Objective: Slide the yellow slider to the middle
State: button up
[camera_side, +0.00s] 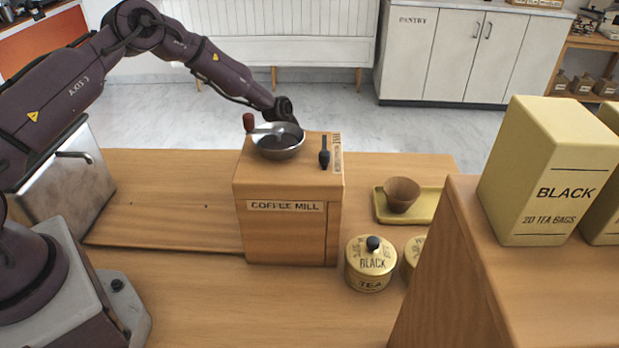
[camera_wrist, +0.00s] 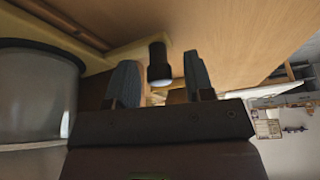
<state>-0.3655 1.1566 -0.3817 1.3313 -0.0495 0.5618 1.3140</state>
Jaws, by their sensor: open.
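In the wrist view, my gripper (camera_wrist: 160,62) is open, with one dark finger on each side of a short black knob (camera_wrist: 158,54) with a pale end. A pale yellow strip (camera_wrist: 124,54) runs beside the knob. It may be the yellow slider, but I cannot tell whether the knob is fixed to it. I cannot tell if the fingers touch the knob. In the side view, my gripper (camera_side: 285,110) is behind the wooden coffee mill (camera_side: 285,234), its fingertips hidden. No yellow slider is identifiable there.
The mill carries a metal bowl (camera_side: 278,147), a red-knobbed crank (camera_side: 249,122) and a black lever (camera_side: 324,152). Tea tins (camera_side: 368,281) and a yellow tray (camera_side: 427,207) with a brown cup (camera_side: 402,194) stand to its right. The counter (camera_side: 165,200) left of the mill is clear.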

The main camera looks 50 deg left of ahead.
jog(key=shift+f, duration=0.15)
jog(key=shift+c, duration=0.5)
grip_shut()
jog(key=s+a, duration=1.2)
jog(key=shift+s+a, duration=0.25)
jog(key=shift+s, duration=0.05)
jog(key=shift+o, duration=0.5)
grip_release()
